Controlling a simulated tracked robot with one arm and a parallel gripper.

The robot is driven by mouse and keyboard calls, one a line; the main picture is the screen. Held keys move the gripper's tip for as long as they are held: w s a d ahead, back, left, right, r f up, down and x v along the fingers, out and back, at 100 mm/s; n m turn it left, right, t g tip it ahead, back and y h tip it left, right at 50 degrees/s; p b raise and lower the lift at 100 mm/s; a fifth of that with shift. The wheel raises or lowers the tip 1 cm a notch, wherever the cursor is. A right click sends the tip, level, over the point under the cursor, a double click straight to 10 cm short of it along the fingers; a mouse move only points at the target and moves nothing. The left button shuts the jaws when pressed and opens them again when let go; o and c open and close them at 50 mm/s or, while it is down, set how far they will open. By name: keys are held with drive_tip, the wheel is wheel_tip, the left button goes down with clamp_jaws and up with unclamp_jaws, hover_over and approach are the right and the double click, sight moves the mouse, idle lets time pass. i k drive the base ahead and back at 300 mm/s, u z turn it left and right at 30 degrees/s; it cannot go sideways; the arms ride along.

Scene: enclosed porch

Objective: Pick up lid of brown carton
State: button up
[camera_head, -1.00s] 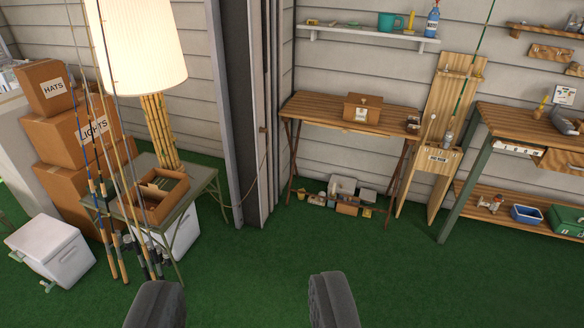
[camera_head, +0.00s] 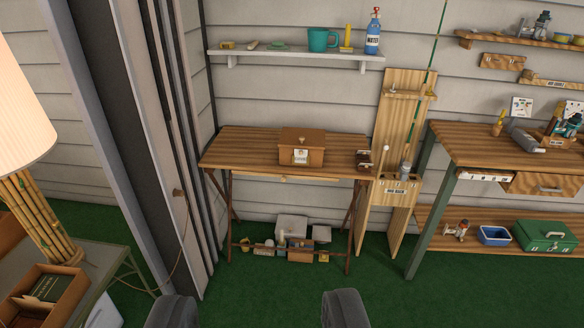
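A small brown carton (camera_head: 301,155) with a pale label on its front stands on the wooden folding table. Its brown lid (camera_head: 316,137) is on top and has a small knob. My gripper (camera_head: 257,308) shows as two dark fingers at the bottom edge, wide apart with nothing between them. It is well short of the table, and the carton is farther off and above the fingers in the picture.
The folding table (camera_head: 240,142) stands against the wall, under a shelf (camera_head: 280,55) with a teal mug. A workbench (camera_head: 470,150) is on the right. A lamp (camera_head: 25,120) and an open carton (camera_head: 75,282) are at left. Green floor lies between.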

sight(290, 137)
drive_tip(key=i, duration=2.7)
drive_tip(key=u, duration=0.2)
